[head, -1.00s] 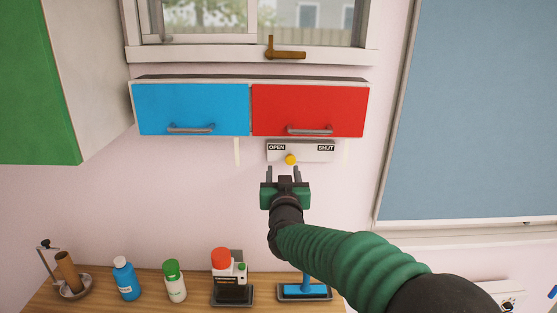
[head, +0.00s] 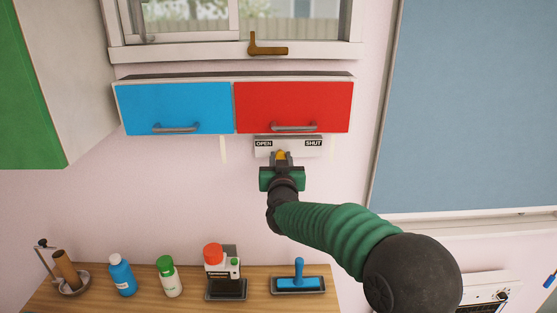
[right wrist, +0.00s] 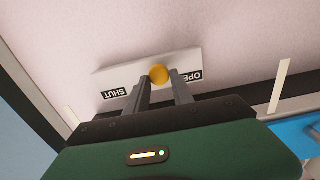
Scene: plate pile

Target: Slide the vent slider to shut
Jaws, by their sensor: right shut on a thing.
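The vent slider is a white plate (head: 299,148) on the wall under the red cabinet door. It is marked OPEN at its left end and SHUT at its right end. Its yellow knob (head: 281,155) stands left of the middle, nearer OPEN. In the right wrist view the plate (right wrist: 118,78) appears turned round, with the yellow knob (right wrist: 159,74) near the OPEN label. My right gripper (head: 281,157) is at the plate, with its two fingers shut on the knob, one on each side. My left gripper is in neither view.
A blue cabinet door (head: 175,108) and a red one (head: 293,107), both with handles, hang just above the plate. The wall between is clear.

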